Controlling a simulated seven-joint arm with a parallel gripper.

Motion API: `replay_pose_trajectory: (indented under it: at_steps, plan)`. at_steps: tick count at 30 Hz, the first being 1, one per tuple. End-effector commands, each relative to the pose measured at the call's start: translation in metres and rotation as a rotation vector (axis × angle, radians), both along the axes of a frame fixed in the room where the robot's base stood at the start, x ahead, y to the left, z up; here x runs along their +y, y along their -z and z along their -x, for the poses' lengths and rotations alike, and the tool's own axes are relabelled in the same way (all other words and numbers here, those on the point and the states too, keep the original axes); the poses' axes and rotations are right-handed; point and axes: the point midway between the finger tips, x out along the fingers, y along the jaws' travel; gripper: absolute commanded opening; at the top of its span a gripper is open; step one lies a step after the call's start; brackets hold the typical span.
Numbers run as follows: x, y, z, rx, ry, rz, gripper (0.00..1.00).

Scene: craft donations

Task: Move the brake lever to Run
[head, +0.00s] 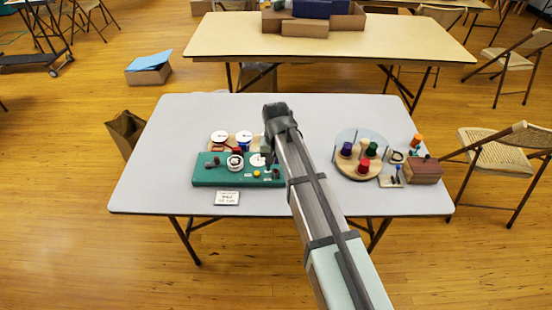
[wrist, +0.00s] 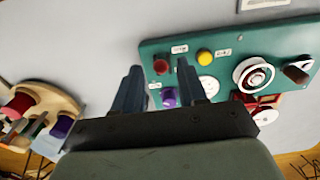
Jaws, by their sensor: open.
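The green control panel (head: 208,177) lies on the grey table's left half. It also shows in the wrist view (wrist: 225,66). There, a red knob (wrist: 160,67) sits between two small white labels and looks like the brake lever's end; the labels are too small to read, so I cannot tell which is Run. My gripper (wrist: 159,69) is open and empty, its fingers on either side of the red knob in the picture; contact is not clear.
Near the knob are a yellow button (wrist: 204,56), a white dial (wrist: 208,87) and a white wheel (wrist: 253,76). Behind the panel stand white-topped spools (head: 221,136). A round board with thread spools (head: 363,165) and a brown box (head: 424,171) stand right. A printed card (head: 227,198) lies in front.

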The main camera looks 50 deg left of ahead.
Motion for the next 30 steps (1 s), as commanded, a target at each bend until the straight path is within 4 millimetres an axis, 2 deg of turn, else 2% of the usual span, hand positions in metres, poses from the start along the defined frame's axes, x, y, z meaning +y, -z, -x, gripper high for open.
replay_pose_trajectory:
  at_steps: [15,26,30]
  plan:
    - [0.0,-0.038,0.0,0.0,0.0,0.0,0.41]
    - [0.0,-0.04,0.0,0.001,0.001,0.001,0.41]
    - [-0.009,-0.037,-0.012,0.006,0.024,-0.001,0.41]
